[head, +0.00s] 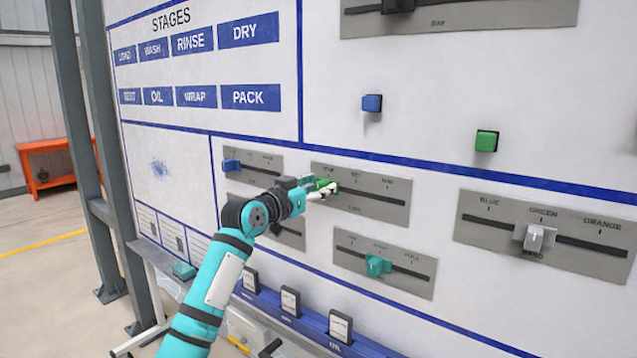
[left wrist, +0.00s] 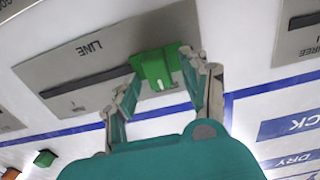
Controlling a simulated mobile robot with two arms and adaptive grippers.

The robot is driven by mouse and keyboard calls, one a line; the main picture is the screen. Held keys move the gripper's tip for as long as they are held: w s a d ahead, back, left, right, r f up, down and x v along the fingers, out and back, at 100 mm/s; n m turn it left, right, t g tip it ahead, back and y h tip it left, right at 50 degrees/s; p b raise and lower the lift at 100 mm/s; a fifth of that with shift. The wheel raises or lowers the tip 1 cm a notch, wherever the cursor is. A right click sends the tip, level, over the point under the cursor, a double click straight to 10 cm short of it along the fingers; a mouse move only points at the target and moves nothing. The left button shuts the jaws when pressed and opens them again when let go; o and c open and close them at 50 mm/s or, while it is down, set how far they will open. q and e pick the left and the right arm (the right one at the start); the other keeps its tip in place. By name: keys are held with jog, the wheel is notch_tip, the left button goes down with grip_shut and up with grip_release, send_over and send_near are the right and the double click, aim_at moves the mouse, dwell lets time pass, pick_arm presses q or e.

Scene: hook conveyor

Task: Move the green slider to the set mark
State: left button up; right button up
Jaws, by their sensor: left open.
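The green slider (head: 327,184) sits at the left end of the slot on a grey plate (head: 388,212) on the upright board. Of the marks above this slot, the middle one reads SET, to the right of the slider. My left gripper (head: 326,191) is at the slider and partly covers it. In the left wrist view the green slider (left wrist: 157,68) stands between the two spread fingers of my left gripper (left wrist: 164,74). Whether either finger touches it is hard to tell. The slot runs away to the left there. My right gripper is out of view.
Nearby plates carry a blue slider (head: 231,165), a teal slider (head: 377,265) and a grey slider (head: 535,237). A blue button (head: 372,103) and a green button (head: 487,140) stick out above. A blue ledge with white-faced blocks (head: 340,326) runs below.

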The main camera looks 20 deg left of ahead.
pick_arm(q)
jog(key=shift+w+d, duration=0.1)
jog(key=shift+w, duration=0.05)
grip_shut()
dwell(0.4)
